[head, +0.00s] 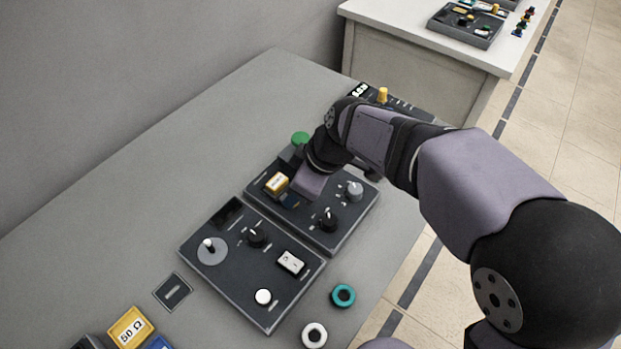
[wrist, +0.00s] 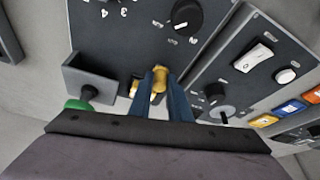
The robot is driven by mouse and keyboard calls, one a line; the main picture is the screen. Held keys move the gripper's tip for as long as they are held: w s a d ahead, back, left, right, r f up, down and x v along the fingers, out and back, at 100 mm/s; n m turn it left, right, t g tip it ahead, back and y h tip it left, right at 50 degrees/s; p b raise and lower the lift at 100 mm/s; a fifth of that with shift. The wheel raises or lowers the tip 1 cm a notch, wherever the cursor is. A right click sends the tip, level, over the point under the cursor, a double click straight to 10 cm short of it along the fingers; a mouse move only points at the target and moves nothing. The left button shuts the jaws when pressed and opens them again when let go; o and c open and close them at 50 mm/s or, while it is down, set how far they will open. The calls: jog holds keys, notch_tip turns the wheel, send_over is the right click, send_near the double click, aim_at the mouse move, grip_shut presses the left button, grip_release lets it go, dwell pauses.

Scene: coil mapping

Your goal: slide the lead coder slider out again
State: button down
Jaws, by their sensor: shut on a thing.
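My gripper (wrist: 160,76) reaches down to the upper dark control panel, its two blue fingers close together. It is shut on a small brass-yellow piece (wrist: 158,80), which appears to be the slider's handle. The fingers hide much of it and any slot under it. The handle cannot be made out there.
The panel carries a black knob (head: 328,220) and a grey knob (head: 354,190). A second panel (head: 230,275) with a joystick, knob, rocker switch and white button adjoins it. A teal ring (head: 343,295) and a white ring (head: 314,335) lie near the table edge.

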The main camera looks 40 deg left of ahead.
jog(key=shift+s, duration=0.4)
jog(key=c, duration=1.9)
grip_release()
jog(key=shift+s, duration=0.1)
jog(key=shift+r, duration=0.1)
jog(key=shift+w+d+r, duration=0.1)
jog(key=shift+w+r, duration=0.1)
jog(key=shift+r, duration=0.1)
jog(key=shift+v, duration=3.25)
jog(key=shift+d, duration=0.1)
